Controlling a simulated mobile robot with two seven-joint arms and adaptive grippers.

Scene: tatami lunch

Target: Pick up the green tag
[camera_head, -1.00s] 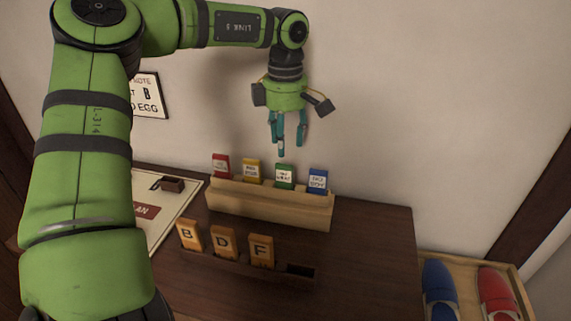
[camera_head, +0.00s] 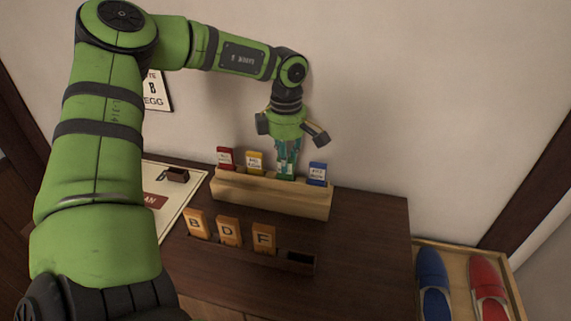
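The green tag (camera_head: 287,173) stands in the pale wooden rack between the yellow tag and the blue tag, mostly hidden by my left gripper. My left gripper (camera_head: 287,166) points down over it, with its teal fingers at the tag's upper part. The fingers look close together around the tag, but I cannot tell whether they are closed on it. The tag does not look lifted out of the rack. My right gripper is not in view.
The pale wooden rack (camera_head: 270,198) also holds red (camera_head: 225,158), yellow (camera_head: 254,162) and blue (camera_head: 317,173) tags. In front, a dark holder carries orange tags B (camera_head: 196,223), D (camera_head: 228,231) and F (camera_head: 264,238), with an empty slot (camera_head: 300,258). A shoe tray (camera_head: 452,246) is at right.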

